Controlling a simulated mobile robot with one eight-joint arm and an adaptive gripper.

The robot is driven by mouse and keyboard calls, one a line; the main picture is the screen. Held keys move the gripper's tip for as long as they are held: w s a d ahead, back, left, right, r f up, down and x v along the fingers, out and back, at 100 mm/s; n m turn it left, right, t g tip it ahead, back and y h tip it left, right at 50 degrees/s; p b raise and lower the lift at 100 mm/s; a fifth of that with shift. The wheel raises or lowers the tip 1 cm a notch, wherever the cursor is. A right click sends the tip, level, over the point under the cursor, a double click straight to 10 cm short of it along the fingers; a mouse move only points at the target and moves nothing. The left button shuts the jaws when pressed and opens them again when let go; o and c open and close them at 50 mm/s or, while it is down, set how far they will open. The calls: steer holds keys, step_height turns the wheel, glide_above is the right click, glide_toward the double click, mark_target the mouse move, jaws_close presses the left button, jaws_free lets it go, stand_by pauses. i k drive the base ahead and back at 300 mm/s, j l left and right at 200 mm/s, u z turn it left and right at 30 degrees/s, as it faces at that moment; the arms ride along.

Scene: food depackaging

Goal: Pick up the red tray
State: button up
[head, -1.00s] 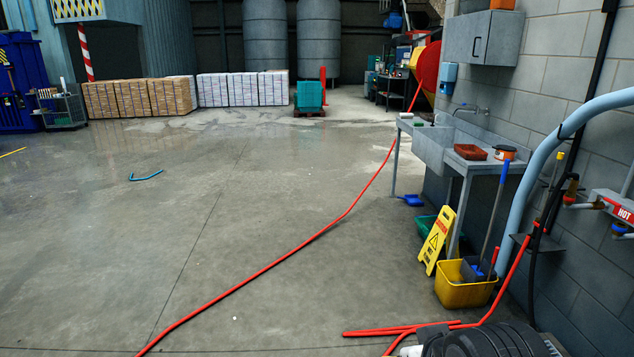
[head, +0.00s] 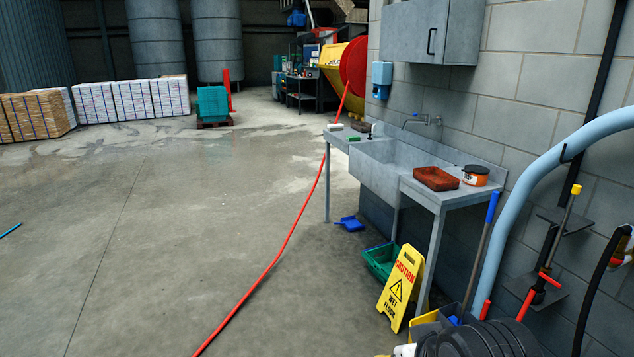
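The red tray (head: 437,179) is a shallow reddish-brown tray. It sits on the right-hand drainboard of the grey metal sink unit (head: 440,199) against the right wall. An orange tub with a dark lid (head: 475,175) stands just right of the tray. Nothing covers the tray. A dark ribbed part at the bottom edge looks like my own arm. My gripper is not in view.
A yellow wet-floor sign (head: 400,289) and a green crate (head: 381,262) stand before the sink, with a blue dustpan (head: 349,224) nearby. A red hose (head: 273,262) crosses the floor. Left of it, the floor (head: 150,250) is largely clear.

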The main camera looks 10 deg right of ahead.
mark_target(435, 178)
steer(key=i+z, duration=0.2)
steer(key=i, duration=0.8)
steer(key=i+j+z, duration=0.15)
steer(key=i, duration=0.85)
steer(key=i+l+z, duration=0.1)
steer(key=i+z, duration=0.15)
steer(key=z, duration=0.15)
steer(key=i+z, duration=0.25)
steer(key=z, duration=0.2)
steer(key=i+j+z, duration=0.1)
steer(key=i+z, duration=0.15)
steer(key=z, duration=0.15)
steer(key=i+j+z, duration=0.2)
steer(key=z, duration=0.2)
steer(key=i+j+z, duration=0.25)
steer(key=z, duration=0.15)
